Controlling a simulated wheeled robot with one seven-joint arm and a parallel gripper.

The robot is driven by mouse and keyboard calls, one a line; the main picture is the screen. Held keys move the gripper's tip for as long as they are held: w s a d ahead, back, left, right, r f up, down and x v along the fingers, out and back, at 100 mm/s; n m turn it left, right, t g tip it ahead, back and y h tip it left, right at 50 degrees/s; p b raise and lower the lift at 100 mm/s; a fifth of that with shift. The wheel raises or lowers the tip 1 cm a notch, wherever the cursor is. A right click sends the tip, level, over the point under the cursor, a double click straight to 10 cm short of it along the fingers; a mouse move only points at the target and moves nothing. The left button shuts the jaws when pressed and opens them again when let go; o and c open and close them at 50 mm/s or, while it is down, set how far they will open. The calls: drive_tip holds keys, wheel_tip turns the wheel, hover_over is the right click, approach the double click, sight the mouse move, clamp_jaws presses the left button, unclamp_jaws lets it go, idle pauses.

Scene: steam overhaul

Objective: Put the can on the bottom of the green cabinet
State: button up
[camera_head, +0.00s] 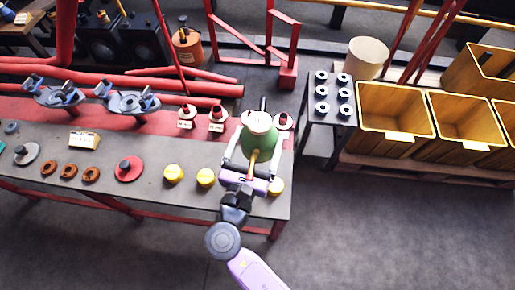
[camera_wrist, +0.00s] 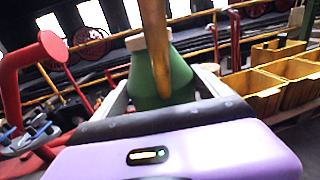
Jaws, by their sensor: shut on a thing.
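A green can (camera_head: 268,147) with a pale cap and a brass spout is between the two fingers of my gripper (camera_head: 254,150), which is shut on it. It shows over the right end of the grey workbench (camera_head: 120,185); I cannot tell its height above the top. In the wrist view the can (camera_wrist: 145,82) looks about upright between the fingers, and the spout crosses in front of it. Its underside is hidden. I cannot make out a green cabinet in either view.
Yellow caps (camera_head: 206,177), red-topped parts (camera_head: 217,115) and a red disc (camera_head: 129,168) lie on the workbench. A small dark table (camera_head: 318,114) with several rings stands to the right, beside yellow bins (camera_head: 392,145). A pale drum (camera_head: 366,58) stands behind. Floor is clear at front right.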

sight(254, 138)
wheel_tip(254, 138, up, 3)
drive_tip(key=shift+r, duration=0.2)
drive_tip(key=shift+w+a+r+y, duration=0.1)
drive_tip(key=shift+a+r+y, duration=0.15)
drive_tip(key=shift+y, duration=0.05)
drive_tip(key=s+d+f+n+y+p, duration=0.1)
drive_tip(key=d+f, duration=0.5)
drive_tip(key=d, duration=0.6)
drive_tip(key=s+d+f+n+y+p, duration=0.1)
drive_tip(key=s+d+f+p, duration=0.1)
drive_tip(key=d+f, duration=0.5)
drive_tip(key=s+d, duration=0.1)
drive_tip(key=d, duration=0.4)
drive_tip(key=shift+y, duration=0.4)
drive_tip(key=shift+s+a, duration=0.1)
